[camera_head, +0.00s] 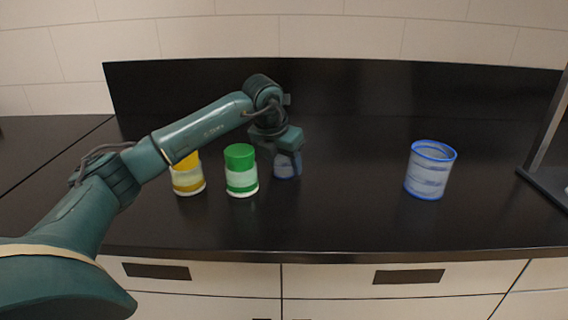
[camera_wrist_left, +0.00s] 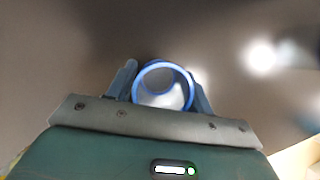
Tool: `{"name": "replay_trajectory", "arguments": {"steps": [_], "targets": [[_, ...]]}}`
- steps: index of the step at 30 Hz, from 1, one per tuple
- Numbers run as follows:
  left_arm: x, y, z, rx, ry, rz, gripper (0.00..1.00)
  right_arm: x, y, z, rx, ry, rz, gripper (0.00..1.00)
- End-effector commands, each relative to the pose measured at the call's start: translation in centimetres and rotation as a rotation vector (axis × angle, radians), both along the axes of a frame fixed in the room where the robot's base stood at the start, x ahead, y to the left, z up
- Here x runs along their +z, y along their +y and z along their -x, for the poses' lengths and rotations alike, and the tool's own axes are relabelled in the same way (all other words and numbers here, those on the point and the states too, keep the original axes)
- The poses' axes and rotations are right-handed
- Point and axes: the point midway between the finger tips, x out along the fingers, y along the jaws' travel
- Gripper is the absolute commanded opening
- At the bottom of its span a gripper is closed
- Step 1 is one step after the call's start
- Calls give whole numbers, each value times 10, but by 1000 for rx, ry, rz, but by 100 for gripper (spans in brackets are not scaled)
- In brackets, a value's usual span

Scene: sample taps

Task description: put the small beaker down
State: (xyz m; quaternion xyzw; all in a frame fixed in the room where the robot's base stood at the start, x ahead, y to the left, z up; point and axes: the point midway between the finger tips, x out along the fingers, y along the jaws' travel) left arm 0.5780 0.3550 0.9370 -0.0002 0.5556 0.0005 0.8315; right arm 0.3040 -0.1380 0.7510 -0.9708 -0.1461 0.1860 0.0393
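The small beaker, clear with a blue rim, is between the two fingers of my left gripper (camera_head: 287,160). In the wrist view I look down into its round opening, and the small beaker (camera_wrist_left: 163,88) has a finger against each side. In the head view its lower part (camera_head: 286,171) shows below the gripper, and the fingers hide its top. It looks upright, at or just above the black counter (camera_head: 340,215); I cannot tell whether its base touches. My right gripper is not in view.
A green-lidded jar (camera_head: 241,171) stands just left of the small beaker, and a yellow jar (camera_head: 188,176) is farther left, partly behind my arm. A larger blue-rimmed beaker (camera_head: 430,171) stands at the right. The counter between the beakers is clear. A dark stand (camera_head: 545,184) is at the right edge.

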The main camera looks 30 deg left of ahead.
Motion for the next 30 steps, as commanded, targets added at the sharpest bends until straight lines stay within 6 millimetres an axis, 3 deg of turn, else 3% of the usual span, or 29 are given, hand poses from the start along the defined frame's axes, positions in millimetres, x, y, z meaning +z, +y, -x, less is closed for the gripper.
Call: {"name": "replay_trajectory", "arguments": {"steps": [12, 19, 23, 30], "targets": [[1, 0, 0, 0, -1, 0, 17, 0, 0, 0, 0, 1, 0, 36], [4, 0, 0, 0, -2, 0, 16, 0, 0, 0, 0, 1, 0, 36], [21, 0, -1, 1, -4, 1, 16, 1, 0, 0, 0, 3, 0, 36], [70, 0, -1, 1, -5, 1, 16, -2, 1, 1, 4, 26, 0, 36]]}}
